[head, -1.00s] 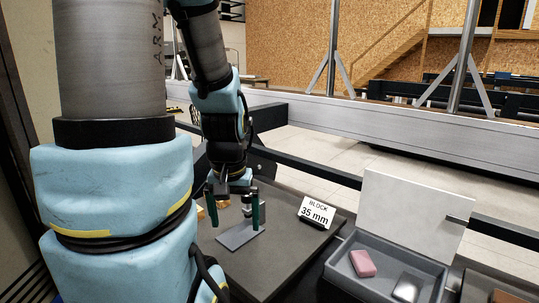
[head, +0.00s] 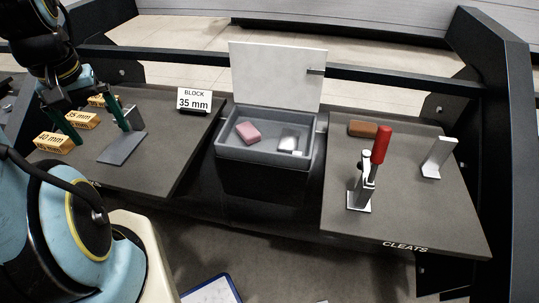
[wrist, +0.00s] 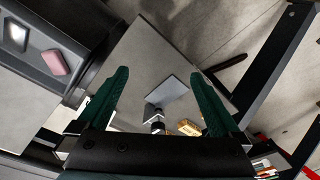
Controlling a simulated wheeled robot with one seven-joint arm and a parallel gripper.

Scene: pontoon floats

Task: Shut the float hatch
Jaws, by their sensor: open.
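The float hatch is a white lid (head: 277,75) standing open and upright at the back of a grey box (head: 240,160) in the head view. A small dark latch or handle sits on its right edge. The box is uncovered, with a pink block (head: 248,133) and a pale silvery block (head: 289,140) inside. My gripper (head: 98,134) is at the left, well apart from the lid, above the left bench top. Its green fingers are open around the area of a grey metal stand (head: 122,149). In the wrist view my open gripper (wrist: 160,74) shows the stand's plate (wrist: 174,93) between the fingers.
Yellow marked blocks (head: 54,142) lie on the left bench top, with a "BLOCK 35 mm" sign (head: 194,100) near its back right. Right of the box, the cleats bench (head: 400,215) holds a red-handled clamp (head: 380,147), a brown block (head: 369,129) and a metal bracket (head: 437,158). Dark rails run behind.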

